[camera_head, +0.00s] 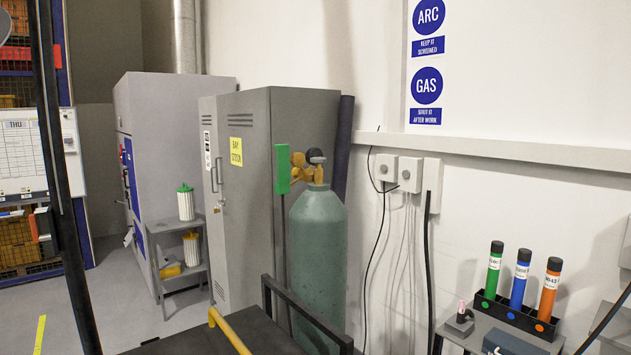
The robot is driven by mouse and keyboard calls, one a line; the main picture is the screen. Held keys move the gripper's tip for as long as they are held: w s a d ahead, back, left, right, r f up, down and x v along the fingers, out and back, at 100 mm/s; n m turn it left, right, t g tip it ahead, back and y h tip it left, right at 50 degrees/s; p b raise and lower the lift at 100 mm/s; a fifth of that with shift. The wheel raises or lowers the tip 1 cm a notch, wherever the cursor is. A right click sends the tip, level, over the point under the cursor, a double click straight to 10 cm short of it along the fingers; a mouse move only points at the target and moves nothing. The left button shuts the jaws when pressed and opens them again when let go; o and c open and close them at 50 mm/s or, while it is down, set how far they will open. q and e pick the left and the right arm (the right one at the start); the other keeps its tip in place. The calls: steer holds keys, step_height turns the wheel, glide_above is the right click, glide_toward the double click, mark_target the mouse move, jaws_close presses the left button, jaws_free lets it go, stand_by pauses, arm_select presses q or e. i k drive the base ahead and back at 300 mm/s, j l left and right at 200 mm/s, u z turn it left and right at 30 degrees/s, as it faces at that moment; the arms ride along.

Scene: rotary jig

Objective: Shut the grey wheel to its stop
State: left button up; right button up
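A green gas cylinder (318,250) stands upright in the middle of the view, in front of a grey locker. A small dark grey wheel (316,156) sits at the top of its valve, seen nearly edge-on. Brass-coloured valve and regulator parts (300,168) are just below and left of it. I cannot tell how far the wheel is turned. Neither of my grippers shows in this view, and nothing is seen touching the wheel.
A green plate (282,168) on a thin post stands just left of the valve. A dark-framed cart (315,318) with a yellow bar (229,331) is in front of the cylinder. A rack of coloured tubes (514,315) stands at right. Floor at left is partly clear.

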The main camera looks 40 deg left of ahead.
mark_target(317, 160)
steer(key=i+l+u, duration=0.1)
steer(key=i+u, duration=0.15)
steer(key=u, duration=0.2)
steer(key=i+l+u, duration=0.15)
steer(key=u, duration=0.35)
steer(key=i+l+u, duration=0.45)
steer(key=l+u, duration=0.2)
steer(key=u, duration=0.25)
steer(key=i, duration=0.05)
